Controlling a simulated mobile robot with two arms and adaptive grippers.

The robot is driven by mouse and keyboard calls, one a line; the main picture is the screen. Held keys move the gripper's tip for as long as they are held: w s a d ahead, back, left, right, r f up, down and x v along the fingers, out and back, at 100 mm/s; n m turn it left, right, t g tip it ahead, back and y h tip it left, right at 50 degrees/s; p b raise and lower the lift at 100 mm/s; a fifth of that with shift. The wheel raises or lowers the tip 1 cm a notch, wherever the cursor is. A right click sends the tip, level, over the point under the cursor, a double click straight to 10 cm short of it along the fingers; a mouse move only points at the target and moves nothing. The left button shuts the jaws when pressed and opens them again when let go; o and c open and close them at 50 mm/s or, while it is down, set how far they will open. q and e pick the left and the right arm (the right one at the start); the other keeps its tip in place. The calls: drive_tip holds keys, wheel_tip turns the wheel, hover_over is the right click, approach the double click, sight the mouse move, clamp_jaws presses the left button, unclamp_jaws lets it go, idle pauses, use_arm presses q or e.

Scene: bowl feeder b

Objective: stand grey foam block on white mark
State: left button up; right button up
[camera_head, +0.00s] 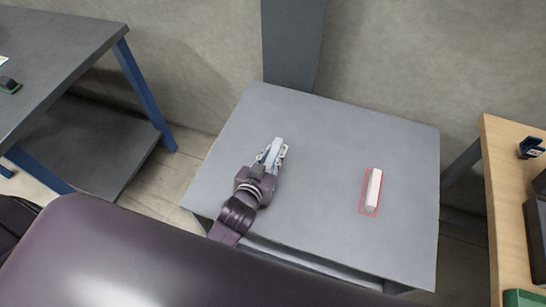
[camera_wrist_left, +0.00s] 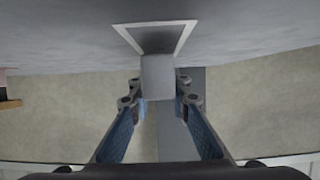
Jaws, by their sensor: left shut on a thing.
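My left gripper (camera_head: 272,154) is over the left half of the grey table, shut on the grey foam block (camera_head: 277,146). In the left wrist view the block (camera_wrist_left: 158,76) shows between the two fingers (camera_wrist_left: 158,98). The white mark (camera_wrist_left: 186,38), a thin white outline with a dark inside, lies on the table just beyond the block in that view. The block's far end lines up with it; I cannot tell whether it touches the table. In the head view I cannot make out the mark around the gripper. My right gripper is not in view.
A white block (camera_head: 374,188) lies inside a red outline (camera_head: 363,203) on the right part of the grey table (camera_head: 330,130). The table between is clear. A dark bench (camera_head: 60,50) stands left, a wooden table (camera_head: 505,190) with dark boxes right.

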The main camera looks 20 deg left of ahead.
use_arm(q)
drive_tip(key=shift+f, duration=0.75)
drive_tip(key=o, duration=0.9)
drive_tip(key=shift+o, duration=0.2)
drive_tip(key=shift+s, duration=0.25)
drive_tip(key=v, duration=1.1)
drive_tip(key=shift+s+r, duration=0.15)
drive_tip(key=shift+r, duration=0.15)
drive_tip(key=shift+f, duration=0.1)
